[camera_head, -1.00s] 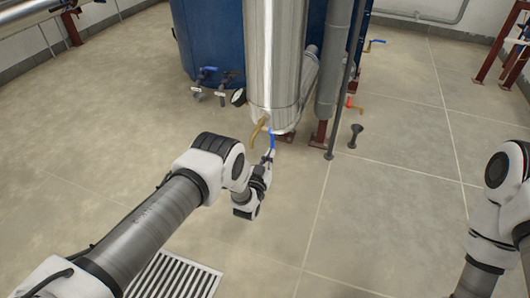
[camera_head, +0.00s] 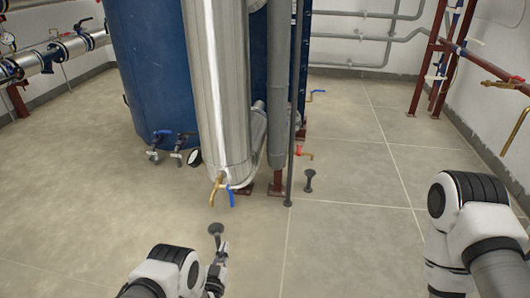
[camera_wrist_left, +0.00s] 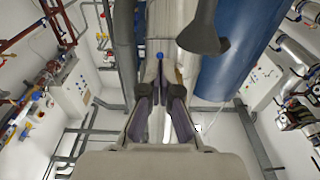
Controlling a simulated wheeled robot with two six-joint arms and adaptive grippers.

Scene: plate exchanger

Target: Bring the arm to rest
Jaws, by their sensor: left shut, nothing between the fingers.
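My left arm (camera_head: 165,272) comes in at the bottom of the head view. Its gripper (camera_head: 222,252) is low in the picture, below the steel column's bottom end and apart from it. In the left wrist view the gripper (camera_wrist_left: 160,68) has its fingers together with nothing held. A blue-handled brass tap (camera_head: 231,197) hangs under the steel column (camera_head: 222,100); a blue spot (camera_wrist_left: 160,56) shows just past the fingertips in the wrist view. My right arm (camera_head: 465,225) is bent at the right edge, its gripper out of view.
A red-handled tap (camera_head: 302,152) is to the right. The tiled floor is clear at left.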

